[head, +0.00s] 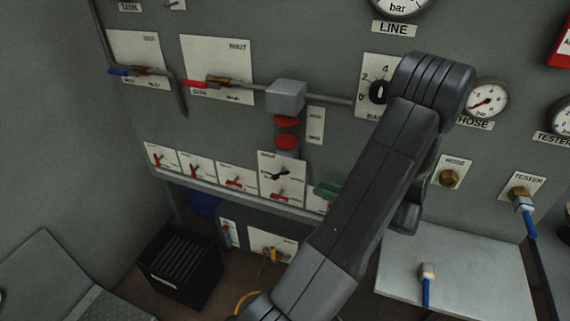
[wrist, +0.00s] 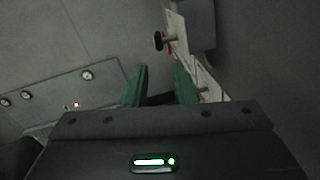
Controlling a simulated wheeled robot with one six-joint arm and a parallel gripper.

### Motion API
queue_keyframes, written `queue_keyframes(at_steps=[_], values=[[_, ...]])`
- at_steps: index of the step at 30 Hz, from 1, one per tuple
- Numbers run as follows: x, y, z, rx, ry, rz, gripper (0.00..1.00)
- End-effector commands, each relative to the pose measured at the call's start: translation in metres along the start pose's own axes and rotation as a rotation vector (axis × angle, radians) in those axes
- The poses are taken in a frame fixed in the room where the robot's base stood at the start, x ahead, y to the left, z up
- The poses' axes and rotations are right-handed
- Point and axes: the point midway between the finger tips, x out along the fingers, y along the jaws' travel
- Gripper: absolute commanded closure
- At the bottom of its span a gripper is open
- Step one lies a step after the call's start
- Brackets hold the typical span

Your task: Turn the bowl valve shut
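A black-handled valve (head: 280,176) sits on a white plate below the grey filter block with red rings; its label is too small to read, so I cannot confirm that it is the bowl valve. My gripper's green fingers (head: 328,190) show just right of that plate, partly hidden by my arm. In the wrist view my gripper (wrist: 160,72) is open, with nothing between its two green fingers. A black knob on a stem (wrist: 159,41) stands out from a white plate beyond the fingers, apart from them.
Small red-handled valves (head: 196,172) line the panel's lower edge to the left. The grey filter block (head: 286,96) and its pipe stick out above. A black crate (head: 180,266) stands on the floor at lower left. A grey shelf (head: 465,285) lies at lower right.

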Motion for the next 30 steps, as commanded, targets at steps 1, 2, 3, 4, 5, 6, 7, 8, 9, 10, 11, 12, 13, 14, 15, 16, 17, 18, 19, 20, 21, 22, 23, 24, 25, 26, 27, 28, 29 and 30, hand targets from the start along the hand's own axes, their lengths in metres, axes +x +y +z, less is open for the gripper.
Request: queue_keyframes(at_steps=[1,2,3,4,5,6,7,8,9,10,11,12,13,14,15,16,17,18,19,20,21,22,23,24,25,26,27,28,29,30], values=[[0.005,0.001,0.000,0.001,0.000,0.002,0.76],[0.008,0.001,0.000,0.001,0.000,0.004,0.76],[0.014,0.001,0.000,0.002,0.001,0.006,0.76],[0.019,0.001,0.000,0.001,0.001,0.006,0.76],[0.025,0.001,0.000,0.001,0.002,0.005,0.76],[0.033,0.002,0.000,0.001,0.002,0.007,0.76],[0.039,0.002,0.000,0.000,0.001,0.007,0.76],[0.046,0.002,0.000,0.001,0.002,0.008,0.76],[0.054,0.002,0.000,0.002,0.003,0.007,0.76],[0.061,0.002,0.000,0.002,0.002,0.008,0.76],[0.067,0.002,0.000,0.002,0.003,0.008,0.76],[0.075,0.002,0.000,0.002,0.003,0.008,0.76],[0.081,0.002,0.000,0.002,0.004,0.007,0.76],[0.087,0.003,0.000,0.001,0.003,0.008,0.76],[0.094,0.002,0.000,0.000,0.003,0.007,0.76],[0.100,0.002,0.000,0.000,0.004,0.008,0.76],[0.105,0.002,0.000,0.000,0.004,0.007,0.76],[0.111,0.002,0.000,0.000,0.004,0.006,0.76],[0.115,0.002,0.000,0.000,0.004,0.007,0.76],[0.118,0.002,0.000,0.000,0.003,0.006,0.76],[0.123,0.002,0.000,0.000,0.003,0.005,0.76],[0.126,0.002,-0.001,0.000,0.003,0.005,0.76],[0.128,0.002,-0.001,0.000,0.004,0.006,0.76],[0.130,0.002,-0.001,0.000,0.004,0.005,0.76],[0.132,0.002,-0.001,0.000,0.004,0.004,0.76],[0.133,0.002,-0.001,0.000,0.004,0.003,0.76],[0.134,0.001,-0.001,0.000,0.003,0.003,0.76],[0.135,0.001,-0.002,0.000,0.003,0.003,0.76],[0.135,0.001,-0.002,0.000,0.003,0.003,0.76],[0.135,0.001,-0.002,0.000,0.003,0.003,0.76]])
